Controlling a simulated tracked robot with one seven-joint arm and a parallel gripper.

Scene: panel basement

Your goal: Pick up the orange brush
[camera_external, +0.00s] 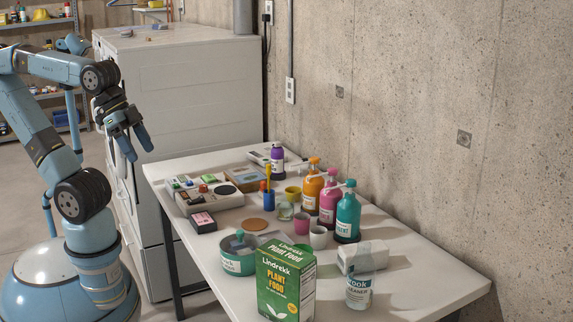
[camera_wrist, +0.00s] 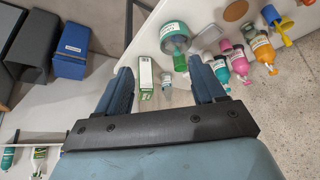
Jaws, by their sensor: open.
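A slim upright thing with a yellow-orange top (camera_external: 268,172) and a blue lower part stands on the white table (camera_external: 390,285); it looks like the orange brush, but it is small and I cannot be sure. A blue and yellow thing (camera_wrist: 271,14) at the upper right of the wrist view may be the same one. My gripper (camera_external: 140,153) is open and empty, high in front of the white cabinet, left of the table and well apart from the brush. Its two spread fingers also show in the wrist view (camera_wrist: 159,66), with nothing held between them.
Orange (camera_external: 312,185), pink (camera_external: 330,197) and teal (camera_external: 348,215) bottles stand right of the brush. Cups, a teal tin (camera_external: 238,255) and a green plant food box (camera_external: 286,285) stand nearer the front. A grey device (camera_external: 209,198) lies left.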

